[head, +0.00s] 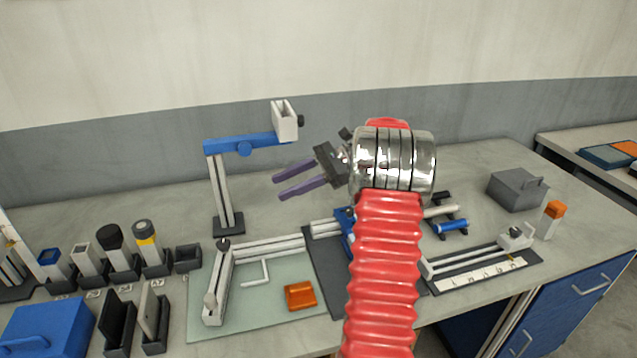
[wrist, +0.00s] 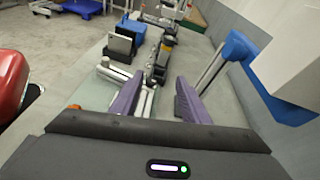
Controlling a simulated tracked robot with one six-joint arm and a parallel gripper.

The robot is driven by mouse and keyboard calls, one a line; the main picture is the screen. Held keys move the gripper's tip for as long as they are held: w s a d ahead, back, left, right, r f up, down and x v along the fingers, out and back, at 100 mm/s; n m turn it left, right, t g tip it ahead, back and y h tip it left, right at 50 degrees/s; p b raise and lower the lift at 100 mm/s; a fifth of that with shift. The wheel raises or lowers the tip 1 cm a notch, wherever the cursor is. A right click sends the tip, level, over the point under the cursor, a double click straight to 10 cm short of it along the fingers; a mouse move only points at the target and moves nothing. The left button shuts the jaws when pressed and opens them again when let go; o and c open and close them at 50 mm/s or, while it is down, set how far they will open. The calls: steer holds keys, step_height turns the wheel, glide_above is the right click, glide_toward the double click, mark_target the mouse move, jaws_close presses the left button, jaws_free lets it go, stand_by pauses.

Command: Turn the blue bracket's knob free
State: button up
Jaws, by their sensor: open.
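The blue bracket (head: 225,144) is a horizontal blue arm on a grey upright post (head: 222,190), with a white box-shaped holder (head: 284,120) at its right end. In the wrist view the blue bracket (wrist: 238,52) and white holder (wrist: 285,65) stand right of my open fingers (wrist: 160,82).
A pale mat (head: 262,318) with metal rails, a white hex key (head: 258,276) and an orange block (head: 300,296) lies below. Upright tools in holders (head: 110,240) stand at left. A grey box (head: 516,190) is at right. Bare bench lies behind the post.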

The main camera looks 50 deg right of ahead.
steer(key=s+a+r+n+g+h, duration=0.1)
steer(key=s+a+n+g+h, duration=0.15)
steer(key=a, duration=0.55)
steer(key=s+a+r+n+g+h, duration=0.1)
steer(key=a+n, duration=0.2)
steer(key=a, duration=0.5)
steer(key=s+a+r+n+g+h, duration=0.1)
steer(key=s+a+n+g+h, duration=0.15)
steer(key=a, duration=0.45)
steer(key=s+a+f+n+t+h, duration=0.1)
steer(key=s+a+n+t+h, duration=0.1)
steer(key=s+n, duration=0.5)
steer(key=s+a+f+n+t+h, duration=0.2)
steer(key=s+a+n+h, duration=0.2)
steer(key=s+a+n, duration=0.3)
steer(key=shift+s+a, duration=0.3)
steer(key=shift+s, duration=0.15)
steer(key=shift+c, duration=0.7)
